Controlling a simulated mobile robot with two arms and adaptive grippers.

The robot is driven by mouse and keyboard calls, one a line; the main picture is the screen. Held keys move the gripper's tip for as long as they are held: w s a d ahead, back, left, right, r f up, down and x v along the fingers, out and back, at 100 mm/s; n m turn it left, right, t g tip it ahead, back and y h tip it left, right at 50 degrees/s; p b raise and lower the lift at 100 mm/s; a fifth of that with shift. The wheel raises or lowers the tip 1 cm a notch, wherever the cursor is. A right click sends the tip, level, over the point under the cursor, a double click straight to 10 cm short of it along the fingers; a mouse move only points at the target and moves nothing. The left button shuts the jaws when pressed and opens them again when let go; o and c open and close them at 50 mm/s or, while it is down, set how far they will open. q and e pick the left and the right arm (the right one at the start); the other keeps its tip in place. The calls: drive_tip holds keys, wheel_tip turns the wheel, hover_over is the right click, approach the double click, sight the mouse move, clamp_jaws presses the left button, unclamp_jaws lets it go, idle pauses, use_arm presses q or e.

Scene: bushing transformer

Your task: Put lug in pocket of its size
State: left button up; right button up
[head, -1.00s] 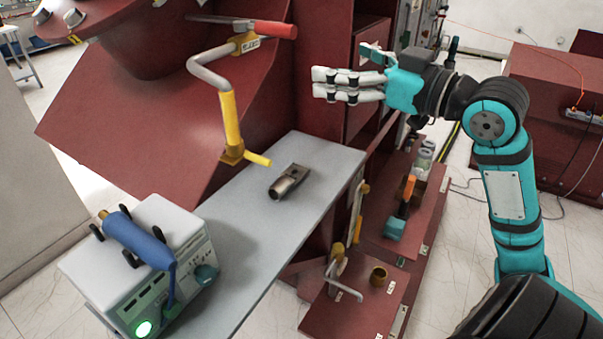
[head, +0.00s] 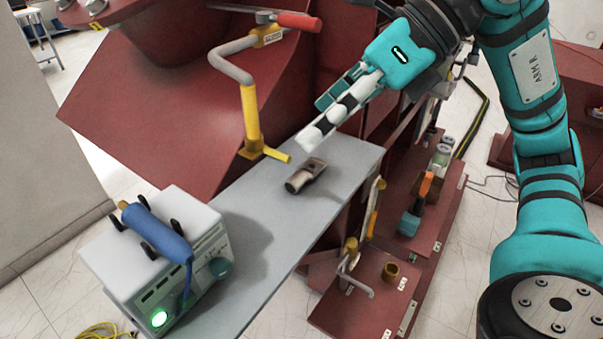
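The lug (head: 305,177), a brownish metal piece with a round barrel and a flat end, lies on the grey bench top (head: 253,228). My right gripper (head: 312,140) is above and just behind the lug, its pale fingers pointing down and left. The fingers overlap in this view, so their gap is hidden, and nothing shows between them. My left gripper is out of view. I cannot make out any pocket for the lug.
A white power unit (head: 165,260) with a blue-handled tool (head: 157,233) stands at the bench's left end.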

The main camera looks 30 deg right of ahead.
drive_tip(key=w+d+f+m+t+h, duration=0.1)
drive_tip(key=w+d+f+m+h, duration=0.15)
drive_tip(key=d+h, duration=0.4)
drive_tip(key=y, duration=0.2)
approach(308, 173)
drive_tip(key=shift+w+a+f, duration=0.35)
drive_tip(key=shift+f, duration=0.2)
drive_tip(key=shift+w+a+f, duration=0.3)
drive_tip(key=shift+w+f, duration=0.1)
drive_tip(key=shift+f, duration=0.2)
drive_tip(key=p+x, duration=0.1)
drive_tip(key=x, duration=0.1)
drive_tip(key=p+x, duration=0.1)
drive_tip(key=x, duration=0.2)
drive_tip(key=shift+w, duration=0.3)
drive_tip(key=shift+w+f, duration=0.1)
drive_tip(key=shift+f, duration=0.1)
drive_tip(key=shift+h, duration=0.25)
drive_tip(key=c, duration=1.1)
drive_tip(key=shift+c, duration=0.2)
drive_tip(key=shift+r, duration=0.15)
